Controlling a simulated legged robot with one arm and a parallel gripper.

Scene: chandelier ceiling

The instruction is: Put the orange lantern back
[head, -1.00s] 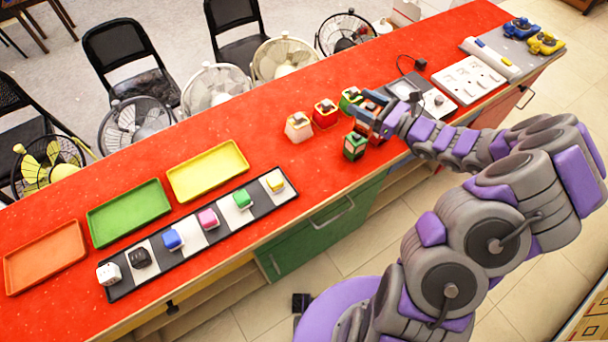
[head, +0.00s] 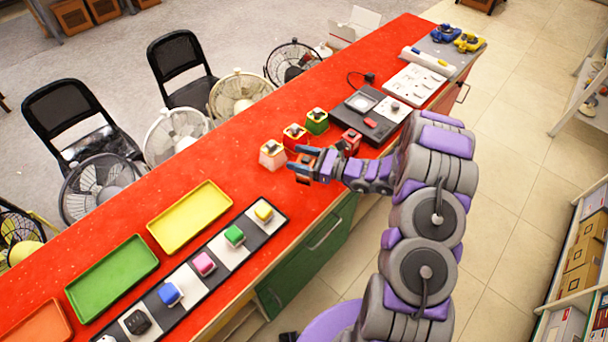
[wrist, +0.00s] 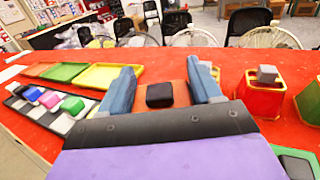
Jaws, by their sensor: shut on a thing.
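My gripper (head: 302,166) is over the red tabletop, just in front of the row of lanterns. In the wrist view its two blue fingers (wrist: 163,88) are shut on the orange lantern (wrist: 176,73), which has a dark top. Its lower part is hidden by my gripper. A whitish-red lantern (head: 272,154), a red lantern (head: 295,136) and a green lantern (head: 317,121) stand in a diagonal row behind my gripper. The red lantern also shows right of my fingers in the wrist view (wrist: 262,97).
A dark device (head: 370,108) and a white panel (head: 413,86) lie right of the lanterns. A yellow tray (head: 190,217), a green tray (head: 112,277) and a striped strip with coloured blocks (head: 248,238) lie to the left. Red tabletop between trays and lanterns is clear.

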